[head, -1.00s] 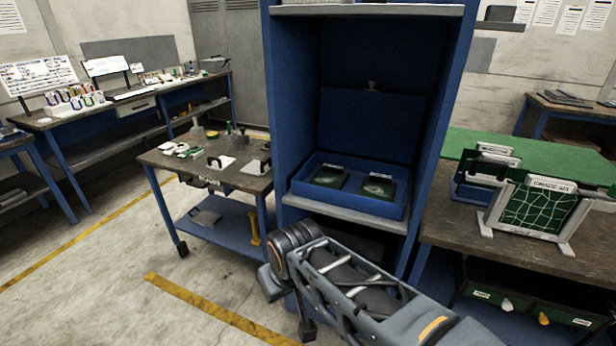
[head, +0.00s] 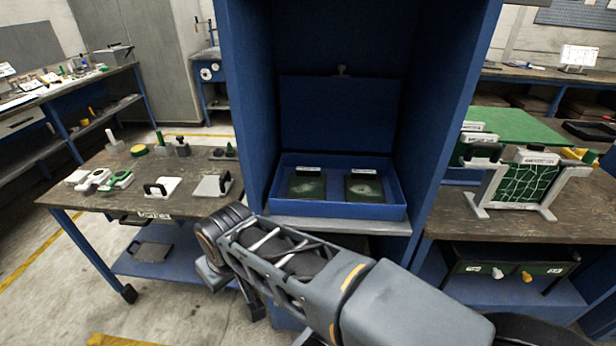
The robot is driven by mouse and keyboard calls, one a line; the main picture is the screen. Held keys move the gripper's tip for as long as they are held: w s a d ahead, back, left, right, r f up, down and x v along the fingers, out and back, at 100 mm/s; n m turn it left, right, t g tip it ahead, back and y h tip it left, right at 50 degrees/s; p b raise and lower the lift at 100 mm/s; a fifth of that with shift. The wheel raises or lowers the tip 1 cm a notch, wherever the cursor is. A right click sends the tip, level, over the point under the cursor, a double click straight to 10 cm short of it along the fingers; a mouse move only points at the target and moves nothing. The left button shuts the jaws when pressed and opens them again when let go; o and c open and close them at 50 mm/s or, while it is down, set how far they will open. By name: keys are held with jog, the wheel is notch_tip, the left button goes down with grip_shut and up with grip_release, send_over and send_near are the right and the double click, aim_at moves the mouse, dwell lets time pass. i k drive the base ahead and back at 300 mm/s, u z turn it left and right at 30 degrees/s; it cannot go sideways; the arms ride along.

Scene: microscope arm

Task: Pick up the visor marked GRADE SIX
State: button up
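A dark green panel with pale crack-like lines (head: 528,184) stands upright in a white footed frame on the right bench. A pale label block (head: 536,156) sits on its top edge; its print is too small to read now, but it read like GRADE SIX a second ago. Similar labelled pieces (head: 480,140) stand just behind it to the left, partly hidden. Two dark panels, a left one (head: 307,185) and a right one (head: 364,186), lie in an open blue case. My arm reaches in from the lower right, well short of the framed panel.
The blue case (head: 282,213) sits on a shelf in a tall blue cabinet (head: 254,110), whose right wall stands left of the right bench (head: 445,222). A cart (head: 75,200) with handled blocks stands left.

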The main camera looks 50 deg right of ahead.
aim_at(307, 184)
jog(key=z, duration=0.8)
jog(key=i, duration=0.85)
jog(key=z, duration=0.95)
